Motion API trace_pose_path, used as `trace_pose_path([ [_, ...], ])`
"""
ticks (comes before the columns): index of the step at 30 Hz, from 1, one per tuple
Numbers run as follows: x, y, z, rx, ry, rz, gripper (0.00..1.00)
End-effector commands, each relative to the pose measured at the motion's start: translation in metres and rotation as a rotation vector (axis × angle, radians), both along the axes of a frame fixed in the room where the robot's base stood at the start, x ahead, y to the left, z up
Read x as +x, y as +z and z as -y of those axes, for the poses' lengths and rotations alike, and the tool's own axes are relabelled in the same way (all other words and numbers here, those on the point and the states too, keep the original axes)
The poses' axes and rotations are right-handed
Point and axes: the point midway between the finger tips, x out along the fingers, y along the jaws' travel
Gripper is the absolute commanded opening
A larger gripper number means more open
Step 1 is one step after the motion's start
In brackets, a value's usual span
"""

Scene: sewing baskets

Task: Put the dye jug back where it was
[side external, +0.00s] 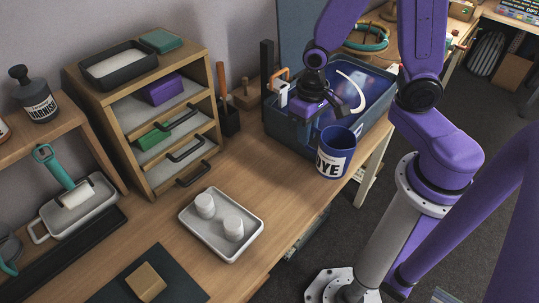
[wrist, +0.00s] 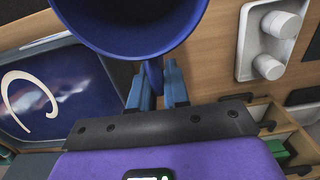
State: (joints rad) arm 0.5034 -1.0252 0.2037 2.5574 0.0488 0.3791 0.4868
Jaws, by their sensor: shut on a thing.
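The dye jug (side external: 341,152) is a blue cylinder with a white label reading "DYE". It looks upright near the bench's right edge, just in front of the dark tub; I cannot tell whether its base touches the bench. In the wrist view the jug (wrist: 130,28) fills the top, showing its open mouth. My gripper (wrist: 156,88) is shut on the jug's handle, with one finger on each side. In the side view my gripper (side external: 322,118) is behind and left of the jug, its fingertips mostly hidden.
The dark tub (side external: 282,133) holds blue liquid with a white curved mark. A white tray (side external: 196,229) with two white cylinders lies on the bench. Wooden drawers (side external: 150,185) stand left, with a dark mat (side external: 190,288) in front. Bare bench lies between tray and tub.

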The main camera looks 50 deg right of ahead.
Motion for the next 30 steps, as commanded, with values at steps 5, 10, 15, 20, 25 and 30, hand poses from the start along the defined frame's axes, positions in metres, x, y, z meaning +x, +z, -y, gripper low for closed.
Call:
trace_pose_path([
  [5, 0.011, -0.005, -0.002, -0.001, -0.002, -0.001, 0.00],
  [10, 0.023, -0.010, -0.004, 0.000, -0.001, -0.001, 0.00],
  [15, 0.033, -0.015, -0.005, -0.001, -0.001, -0.002, 0.00],
  [20, 0.056, -0.026, -0.008, -0.001, -0.001, -0.002, 0.00],
  [25, 0.083, -0.041, -0.012, -0.001, 0.001, -0.004, 0.00],
  [30, 0.101, -0.063, -0.014, -0.001, 0.000, -0.003, 0.00],
])
